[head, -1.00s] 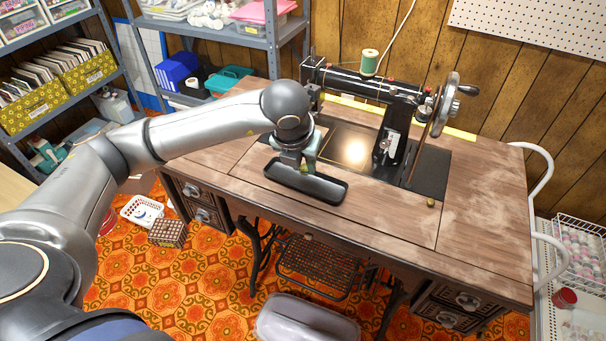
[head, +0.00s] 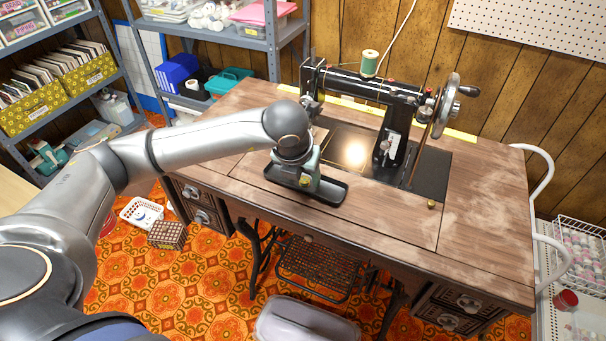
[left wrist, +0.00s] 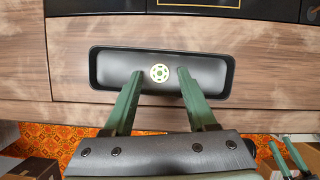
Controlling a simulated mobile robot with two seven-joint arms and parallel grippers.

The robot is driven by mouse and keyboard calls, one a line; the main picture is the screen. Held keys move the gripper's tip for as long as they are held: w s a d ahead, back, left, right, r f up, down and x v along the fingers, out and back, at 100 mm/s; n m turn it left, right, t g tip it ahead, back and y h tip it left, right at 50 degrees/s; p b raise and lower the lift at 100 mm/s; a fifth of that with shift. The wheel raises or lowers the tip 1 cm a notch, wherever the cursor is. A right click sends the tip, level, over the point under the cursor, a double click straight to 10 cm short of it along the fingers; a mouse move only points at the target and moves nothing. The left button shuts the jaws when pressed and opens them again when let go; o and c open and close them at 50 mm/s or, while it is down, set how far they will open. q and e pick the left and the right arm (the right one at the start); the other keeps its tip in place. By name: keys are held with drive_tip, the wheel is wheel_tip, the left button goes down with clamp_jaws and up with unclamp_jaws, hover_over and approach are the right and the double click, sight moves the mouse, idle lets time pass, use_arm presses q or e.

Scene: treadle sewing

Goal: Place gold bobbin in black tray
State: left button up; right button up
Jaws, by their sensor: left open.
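The black tray (head: 329,193) is long and shallow and lies on the wooden sewing table's front left part. It fills the middle of the left wrist view (left wrist: 108,70). The gold bobbin (left wrist: 160,72), a round disc with small holes, shows against the tray's floor near its middle. My left gripper (head: 306,182) points down over the tray. Its green fingers (left wrist: 158,78) are open on either side of the bobbin, with a gap on both sides. Two green bars (left wrist: 286,157) at the wrist view's lower right may be my right gripper's fingers; the head view does not show it.
The black sewing machine (head: 390,100) with a green thread spool (head: 370,63) stands behind and right of the tray.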

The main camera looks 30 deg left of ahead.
use_arm(q)
drive_tip(key=p+v, duration=0.1)
drive_tip(key=v, duration=1.1)
drive_tip(key=shift+p, duration=0.3)
